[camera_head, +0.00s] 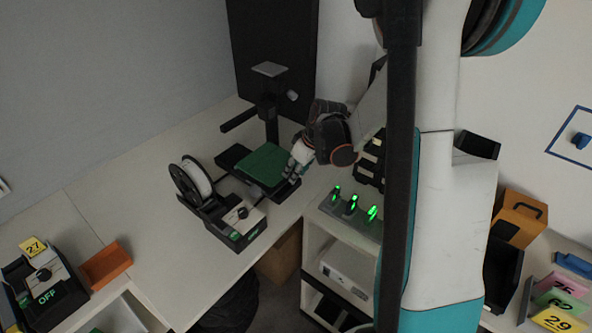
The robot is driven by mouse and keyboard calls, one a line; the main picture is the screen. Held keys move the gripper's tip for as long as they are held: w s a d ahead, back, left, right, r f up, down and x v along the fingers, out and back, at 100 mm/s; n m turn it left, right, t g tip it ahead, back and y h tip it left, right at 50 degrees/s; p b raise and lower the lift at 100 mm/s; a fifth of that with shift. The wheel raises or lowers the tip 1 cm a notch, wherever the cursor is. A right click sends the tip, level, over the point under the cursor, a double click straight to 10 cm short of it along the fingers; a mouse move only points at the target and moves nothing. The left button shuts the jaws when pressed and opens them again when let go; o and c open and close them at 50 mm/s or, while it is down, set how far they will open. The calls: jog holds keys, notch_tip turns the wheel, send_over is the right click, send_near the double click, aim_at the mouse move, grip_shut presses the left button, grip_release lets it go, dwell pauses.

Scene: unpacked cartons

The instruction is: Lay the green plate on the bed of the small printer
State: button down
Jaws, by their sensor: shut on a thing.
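The green plate (264,165) is over the bed area of the small printer (268,109), which stands on the white table. My gripper (293,169) is shut on the plate's right edge. The plate looks roughly level and covers most of the bed. The dark bed edge (231,157) shows to the left of the plate. I cannot tell whether the plate touches the bed. My gripper's fingertips are small and partly hidden in this view.
A white spool (197,179) on a holder and a control box (240,222) stand in front of the printer. A shelf unit (315,240) with green-lit items stands to the right. An orange tray (106,264) lies at the left. The table between is clear.

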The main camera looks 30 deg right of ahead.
jog(key=shift+f+b, duration=1.05)
jog(key=shift+f, duration=0.15)
jog(key=c, duration=1.2)
grip_release()
jog(key=shift+r, duration=0.2)
jog(key=shift+r+p, duration=1)
jog(key=shift+r, duration=0.5)
jog(key=v, duration=1.2)
